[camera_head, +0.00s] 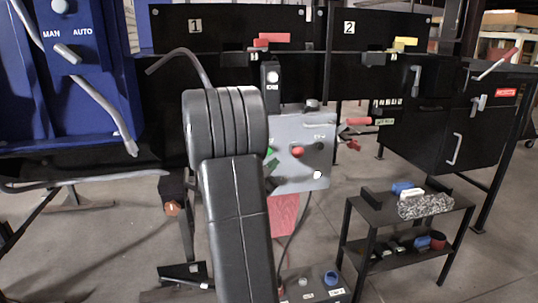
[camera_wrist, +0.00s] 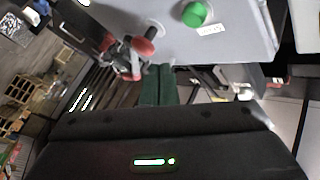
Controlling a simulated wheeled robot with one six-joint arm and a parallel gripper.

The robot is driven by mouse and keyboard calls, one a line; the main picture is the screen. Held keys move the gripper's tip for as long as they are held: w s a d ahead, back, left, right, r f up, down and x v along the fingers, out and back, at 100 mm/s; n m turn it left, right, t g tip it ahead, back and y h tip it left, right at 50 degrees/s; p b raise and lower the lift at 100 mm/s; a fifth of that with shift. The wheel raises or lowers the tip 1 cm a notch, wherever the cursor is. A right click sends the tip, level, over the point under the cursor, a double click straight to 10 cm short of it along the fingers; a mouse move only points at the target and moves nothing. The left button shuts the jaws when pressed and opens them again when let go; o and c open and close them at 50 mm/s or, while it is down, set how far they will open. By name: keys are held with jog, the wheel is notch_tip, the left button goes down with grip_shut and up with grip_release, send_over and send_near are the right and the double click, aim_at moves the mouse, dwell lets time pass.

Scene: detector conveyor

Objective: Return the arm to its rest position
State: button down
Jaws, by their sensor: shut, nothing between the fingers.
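My arm (camera_head: 240,215) rises through the middle of the head view and hides most of my gripper. In the wrist view my gripper (camera_wrist: 158,85) has its two dark fingers together, with nothing between them. A grey control box (camera_head: 315,128) stands just beyond my arm, with a red button (camera_head: 297,152) and dark knobs. In the wrist view the grey panel (camera_wrist: 240,35) fills the top, with a green button (camera_wrist: 195,14). I cannot tell the exact gap between fingers and box.
A blue MAN/AUTO panel (camera_head: 75,90) with a lever stands at left. Black panels numbered 1 (camera_head: 225,25) and 2 (camera_head: 375,25) stand behind. Bare floor shows at lower right.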

dwell(0.6)
jog(key=shift+s+d, duration=0.2)
jog(key=shift+s, duration=0.75)
jog(key=shift+s+d, duration=0.2)
jog(key=shift+s, duration=0.7)
